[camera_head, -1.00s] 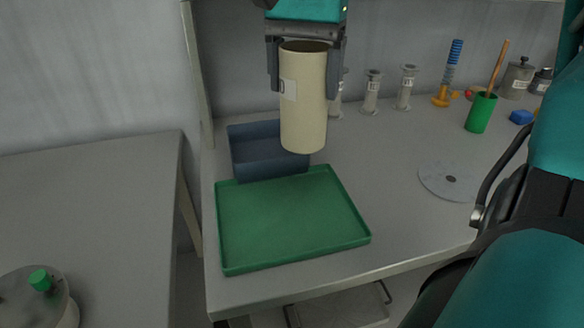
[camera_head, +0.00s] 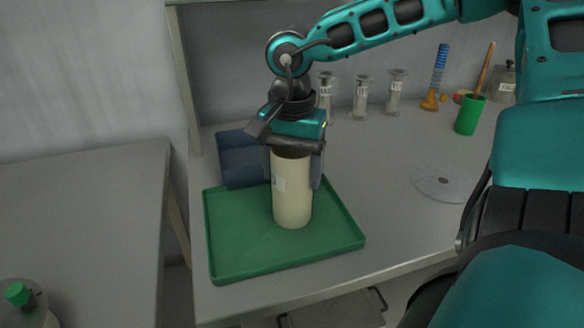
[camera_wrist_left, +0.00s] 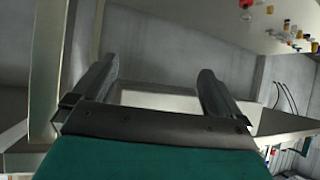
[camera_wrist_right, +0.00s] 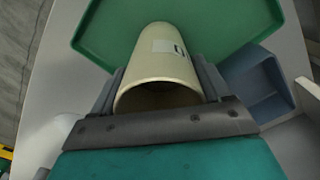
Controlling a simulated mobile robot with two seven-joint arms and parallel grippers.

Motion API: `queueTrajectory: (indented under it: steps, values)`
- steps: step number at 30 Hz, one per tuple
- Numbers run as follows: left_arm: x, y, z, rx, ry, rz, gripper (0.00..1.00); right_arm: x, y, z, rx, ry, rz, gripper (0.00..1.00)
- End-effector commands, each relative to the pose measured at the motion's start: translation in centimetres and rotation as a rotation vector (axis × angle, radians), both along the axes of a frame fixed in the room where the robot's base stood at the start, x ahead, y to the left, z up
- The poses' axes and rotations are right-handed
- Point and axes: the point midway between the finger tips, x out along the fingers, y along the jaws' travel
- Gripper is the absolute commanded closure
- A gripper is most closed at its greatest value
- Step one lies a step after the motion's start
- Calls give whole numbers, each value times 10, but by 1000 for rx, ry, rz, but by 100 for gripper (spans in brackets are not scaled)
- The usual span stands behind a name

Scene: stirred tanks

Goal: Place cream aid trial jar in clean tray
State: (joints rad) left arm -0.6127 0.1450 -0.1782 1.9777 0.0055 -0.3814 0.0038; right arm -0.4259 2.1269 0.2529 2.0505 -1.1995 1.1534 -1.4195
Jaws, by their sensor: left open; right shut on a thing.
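The cream jar (camera_head: 292,195) is a tall open cylinder with a white label. My right gripper (camera_head: 298,165) is shut on its upper part and holds it upright over the green tray (camera_head: 235,262). Whether its base touches the tray floor I cannot tell. In the right wrist view the jar (camera_wrist_right: 160,62) sits between the fingers of the right gripper (camera_wrist_right: 160,85), with the green tray (camera_wrist_right: 235,22) beyond it. My left gripper (camera_wrist_left: 155,85) is open and empty in the left wrist view, away from the tray; it does not show in the head view.
A blue-grey bin (camera_head: 240,160) stands directly behind the tray. Several clear cylinders (camera_head: 361,97), a green cup (camera_head: 469,114) and a pale disc (camera_head: 440,183) are to the right. The tray's front and left are bare.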

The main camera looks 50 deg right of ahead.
Motion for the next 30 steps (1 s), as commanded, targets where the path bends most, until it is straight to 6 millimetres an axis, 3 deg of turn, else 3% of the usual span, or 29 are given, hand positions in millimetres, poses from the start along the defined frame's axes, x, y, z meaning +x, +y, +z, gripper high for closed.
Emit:
queueTrajectory:
  steps: [7, 8, 15, 25, 30]
  values:
    - [0, 0, -3, -1, -1, -1, 0, 0, 0, -2, 0, -1, 0, 56]
    - [0, 0, -2, -2, -2, 0, 0, 0, 0, -2, 0, -1, 0, 22]
    - [0, -1, -1, -2, -2, -1, 0, 0, 0, -1, -1, 0, 0, 0]
    - [0, -1, 4, -2, -4, -2, 0, 1, 0, 5, -1, -3, 0, 0]
    - [0, 0, 7, 0, -7, -1, 0, 1, 0, 35, -1, -7, -1, 0]
